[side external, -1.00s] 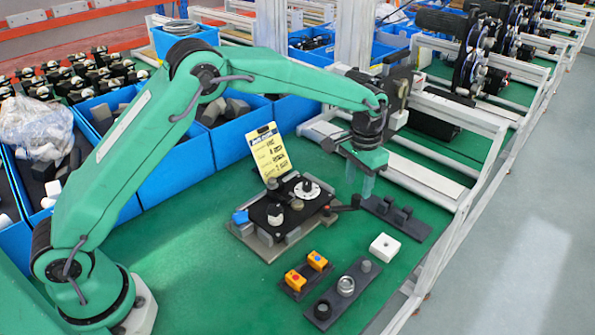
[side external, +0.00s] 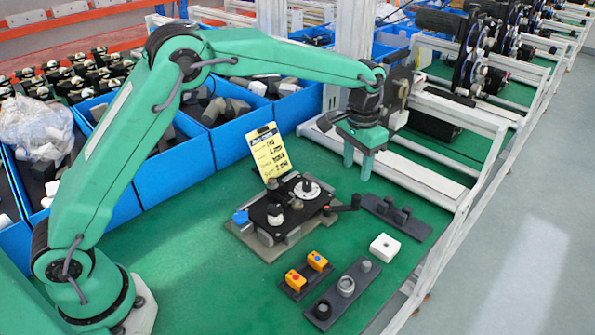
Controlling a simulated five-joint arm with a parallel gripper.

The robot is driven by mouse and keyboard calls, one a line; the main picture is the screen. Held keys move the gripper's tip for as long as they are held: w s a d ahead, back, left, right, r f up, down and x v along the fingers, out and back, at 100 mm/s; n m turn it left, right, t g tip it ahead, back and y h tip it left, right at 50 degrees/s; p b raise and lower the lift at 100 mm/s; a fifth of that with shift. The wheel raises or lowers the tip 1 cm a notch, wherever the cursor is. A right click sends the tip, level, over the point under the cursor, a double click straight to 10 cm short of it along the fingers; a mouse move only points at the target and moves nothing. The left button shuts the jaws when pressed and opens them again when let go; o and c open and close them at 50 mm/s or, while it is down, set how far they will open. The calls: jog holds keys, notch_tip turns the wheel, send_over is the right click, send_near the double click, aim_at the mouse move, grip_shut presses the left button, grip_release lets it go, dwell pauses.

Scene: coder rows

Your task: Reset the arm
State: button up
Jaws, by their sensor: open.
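My gripper (side external: 358,166) hangs at the end of my green arm, with its two teal fingers pointing down. The fingers are apart and nothing shows between them. It is above the green table (side external: 185,265), behind and to the right of a fixture (side external: 285,212) with a white dial, knobs and a black crank handle. The fingertips look clear of the fixture and of the dark plate (side external: 396,216) with small black posts at its right.
A yellow note card (side external: 270,156) stands behind the fixture. A white block (side external: 384,247), a strip with yellow button boxes (side external: 307,275) and a dark strip with round parts (side external: 346,290) lie in front. Blue bins (side external: 215,140) line the back. A white frame (side external: 425,182) edges the right.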

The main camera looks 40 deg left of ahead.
jog(key=s+a+r+n+t, duration=0.1)
jog(key=s+a+r, duration=0.4)
jog(key=s+r, duration=0.2)
jog(key=s+a+r+t, duration=0.2)
jog(key=s+a+r, duration=0.35)
jog(key=s, duration=0.25)
jog(key=s+a+n+t, duration=0.1)
jog(key=s+a, duration=0.1)
jog(key=s, duration=0.6)
jog(key=s+a+f+t, duration=0.1)
jog(key=s+a, duration=0.1)
jog(key=s, duration=0.7)
jog(key=shift+s+a+f+n, duration=0.25)
jog(key=shift+s+f+n, duration=0.05)
jog(key=shift+n, duration=0.1)
